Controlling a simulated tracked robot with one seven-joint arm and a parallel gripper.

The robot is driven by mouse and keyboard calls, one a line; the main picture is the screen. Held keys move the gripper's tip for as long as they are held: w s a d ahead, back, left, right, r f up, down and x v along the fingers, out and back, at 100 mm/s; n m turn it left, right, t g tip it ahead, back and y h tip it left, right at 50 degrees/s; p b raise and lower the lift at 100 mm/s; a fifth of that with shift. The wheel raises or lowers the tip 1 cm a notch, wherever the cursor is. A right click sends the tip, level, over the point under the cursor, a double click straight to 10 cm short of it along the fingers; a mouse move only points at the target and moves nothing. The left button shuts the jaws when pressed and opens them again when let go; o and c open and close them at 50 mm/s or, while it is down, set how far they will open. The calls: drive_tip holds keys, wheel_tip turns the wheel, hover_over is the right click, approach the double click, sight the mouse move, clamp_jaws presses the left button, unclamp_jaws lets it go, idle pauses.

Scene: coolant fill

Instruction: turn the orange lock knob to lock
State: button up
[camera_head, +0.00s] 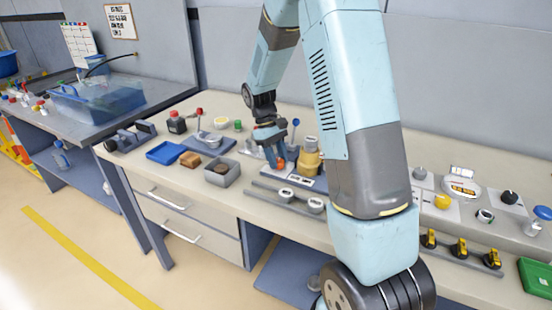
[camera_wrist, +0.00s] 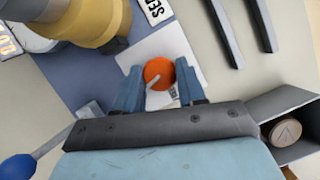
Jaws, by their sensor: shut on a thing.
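The orange lock knob (camera_wrist: 158,72) sits on a white plate (camera_wrist: 140,52) fixed to a blue-grey base. It is round, with a pale pointer mark running toward the lower left in the wrist view. My gripper (camera_wrist: 158,82) has its two blue fingers on either side of the knob and is shut on it. In the head view my gripper (camera_head: 275,155) reaches down to the bench, and a little orange of the knob shows at its fingertips. Small lettering beside the knob is too small to read. The near side of the knob is partly hidden by the fingers.
A yellow and grey cylinder (camera_head: 308,158) stands close beside the knob. A blue-headed lever (camera_wrist: 18,166) and a grey open box with a round piece (camera_wrist: 286,133) are near my gripper. Dark rails (camera_wrist: 226,35) lie beyond. A blue tray (camera_head: 165,152) lies farther left.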

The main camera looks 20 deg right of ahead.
drive_tip(key=shift+d+m+y, duration=0.1)
drive_tip(key=shift+m+y, duration=0.4)
drive_tip(key=shift+m, duration=1.1)
drive_tip(key=o, duration=1.1)
drive_tip(key=shift+c, duration=0.2)
drive_tip(key=v, duration=1.3)
drive_tip(key=shift+w+r, duration=0.3)
